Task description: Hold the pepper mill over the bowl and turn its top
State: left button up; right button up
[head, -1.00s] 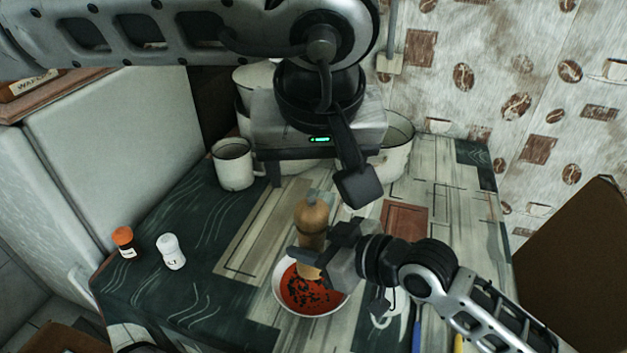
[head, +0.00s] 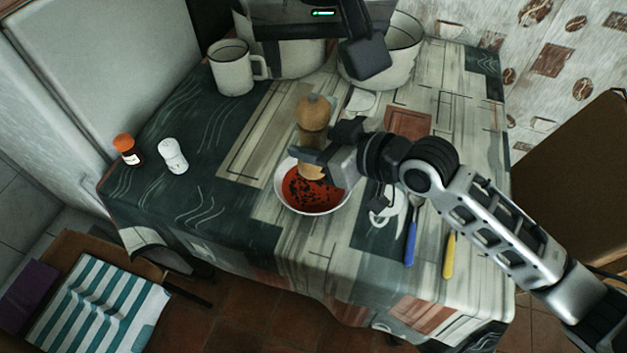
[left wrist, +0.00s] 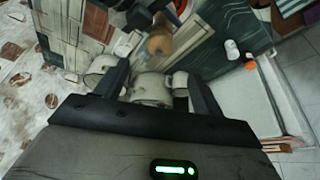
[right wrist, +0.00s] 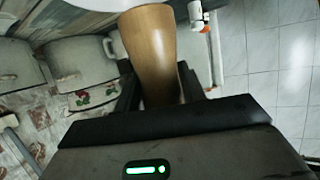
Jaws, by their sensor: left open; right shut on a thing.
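The wooden pepper mill (head: 313,118) stands upright over the white bowl (head: 283,190), which holds red soup with dark specks. My right gripper (head: 325,157) is shut on the lower part of the mill; the mill's body (right wrist: 150,50) fills the gap between its fingers in the right wrist view. The mill's bottom end is partly hidden by the gripper. My left gripper (left wrist: 150,85) is open and empty, high above the back of the table. In the left wrist view the mill's round top (left wrist: 159,42) lies beyond its fingers, apart from them.
A white mug (head: 232,70) and large enamel pots (head: 405,62) stand at the back. Blue-handled (head: 411,240) and yellow-handled (head: 449,255) cutlery lies right of the bowl. The front left tabletop is clear.

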pick_arm(q)
jog(key=n+g, duration=0.1)
jog(key=n, duration=0.2)
jog(key=n+g+h, duration=0.4)
jog(key=n+h, duration=0.1)
jog(key=n, duration=0.6)
send_near(306, 98)
jog(key=x, duration=1.1)
jog(key=c, duration=1)
